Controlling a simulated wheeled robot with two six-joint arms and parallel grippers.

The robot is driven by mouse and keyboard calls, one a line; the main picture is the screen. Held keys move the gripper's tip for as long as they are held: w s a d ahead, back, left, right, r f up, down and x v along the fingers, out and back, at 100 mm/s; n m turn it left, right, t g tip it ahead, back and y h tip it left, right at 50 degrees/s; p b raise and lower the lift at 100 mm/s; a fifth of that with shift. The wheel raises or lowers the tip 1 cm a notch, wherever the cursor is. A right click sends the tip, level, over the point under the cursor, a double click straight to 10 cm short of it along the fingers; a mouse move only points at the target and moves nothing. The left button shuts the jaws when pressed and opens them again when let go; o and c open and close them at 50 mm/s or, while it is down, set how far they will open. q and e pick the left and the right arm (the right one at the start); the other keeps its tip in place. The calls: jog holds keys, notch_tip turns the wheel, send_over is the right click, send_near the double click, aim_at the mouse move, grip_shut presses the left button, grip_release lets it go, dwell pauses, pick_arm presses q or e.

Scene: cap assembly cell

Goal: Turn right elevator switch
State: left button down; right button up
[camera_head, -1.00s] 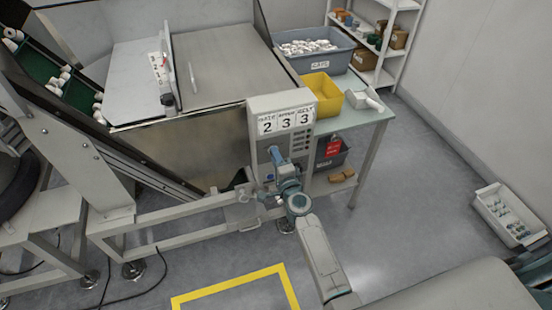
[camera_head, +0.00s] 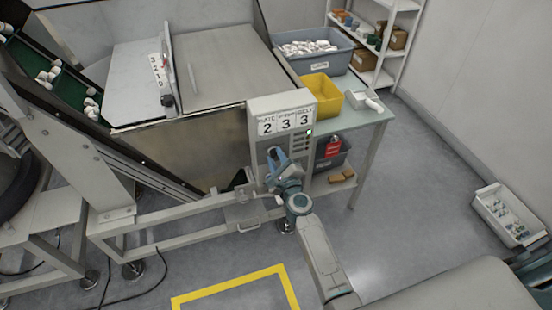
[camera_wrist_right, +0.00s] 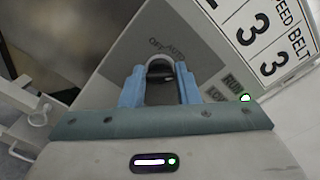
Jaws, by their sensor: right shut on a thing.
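The grey control box (camera_head: 257,148) stands at the middle, with number cards reading 2, 3, 3 on its upper front. In the right wrist view, the dark rotary switch (camera_wrist_right: 159,69) is on the box face beside the labels OFF and AUTO. My right gripper (camera_head: 275,160) is at the box's lower front. Its two blue fingers (camera_wrist_right: 160,86) are on either side of the switch knob, shut on it and tilted relative to the panel. A green lamp (camera_wrist_right: 245,98) is lit by the RUN label; it also shows in the head view (camera_head: 309,131). My left gripper is out of view.
A table behind the box holds a yellow bin (camera_head: 322,92) and a grey bin (camera_head: 318,64) of white parts. A green conveyor (camera_head: 42,92) carries white caps at left. The floor at right is mostly clear.

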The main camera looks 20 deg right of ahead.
jog(key=shift+f+m, duration=0.1)
jog(key=shift+m, duration=0.2)
jog(key=o, duration=1)
jog(key=shift+s, duration=0.1)
jog(key=s, duration=1)
jog(key=shift+s+d, duration=0.2)
jog(key=shift+s, duration=0.15)
